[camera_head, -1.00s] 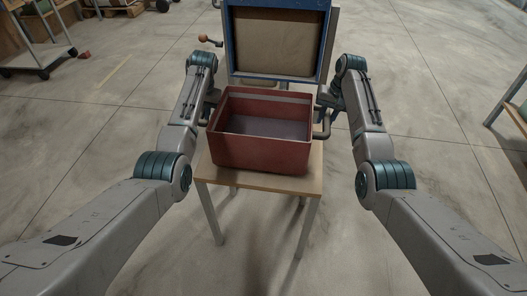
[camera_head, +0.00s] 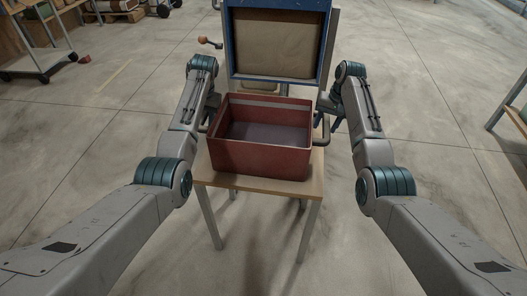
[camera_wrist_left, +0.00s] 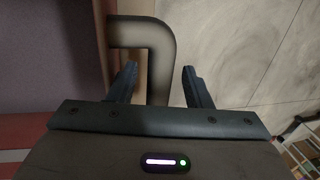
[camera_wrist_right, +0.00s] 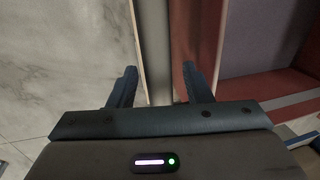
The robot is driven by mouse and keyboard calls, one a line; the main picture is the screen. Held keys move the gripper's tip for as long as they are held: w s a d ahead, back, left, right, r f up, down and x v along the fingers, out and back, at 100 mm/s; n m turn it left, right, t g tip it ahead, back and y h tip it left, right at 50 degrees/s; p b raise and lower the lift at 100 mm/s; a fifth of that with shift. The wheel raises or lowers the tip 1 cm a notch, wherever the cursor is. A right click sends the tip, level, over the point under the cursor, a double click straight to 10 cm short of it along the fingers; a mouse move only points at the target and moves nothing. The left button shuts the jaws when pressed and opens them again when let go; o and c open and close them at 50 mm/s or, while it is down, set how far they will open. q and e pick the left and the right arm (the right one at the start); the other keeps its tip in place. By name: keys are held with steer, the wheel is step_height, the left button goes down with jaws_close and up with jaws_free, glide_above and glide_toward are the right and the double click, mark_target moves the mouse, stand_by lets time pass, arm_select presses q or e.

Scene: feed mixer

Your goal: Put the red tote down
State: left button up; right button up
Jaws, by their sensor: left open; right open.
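The red tote (camera_head: 259,161) stands upright and looks empty inside, resting on a small wooden-topped table (camera_head: 310,182). It has a grey bar handle on each side. My left gripper (camera_head: 212,108) is at the tote's left side; in the left wrist view its open fingers (camera_wrist_left: 160,87) stand on either side of the bent left handle (camera_wrist_left: 157,60). My right gripper (camera_head: 331,110) is at the right side; in the right wrist view its open fingers (camera_wrist_right: 160,86) stand on either side of the right handle (camera_wrist_right: 152,45). Whether any finger touches a handle, I cannot tell.
A blue-framed machine (camera_head: 276,80) with a tan panel stands right behind the tote, with an orange-knobbed crank (camera_head: 207,41) at its left. A wheeled cart (camera_head: 40,64) is at the far left, and a shelf or table edge (camera_head: 508,105) at the right. Floor around the table is clear.

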steer(key=shift+r, duration=0.1)
arm_select(q)
step_height(320, 180, up, 11)
steer(key=d, duration=0.2)
steer(key=shift+s, duration=0.2)
arm_select(e)
step_height(320, 180, up, 12)
steer(key=d, duration=0.2)
steer(key=shift+s+d+f, duration=0.15)
steer(key=shift+d+f, duration=0.05)
arm_select(q)
steer(key=shift+d, duration=0.1)
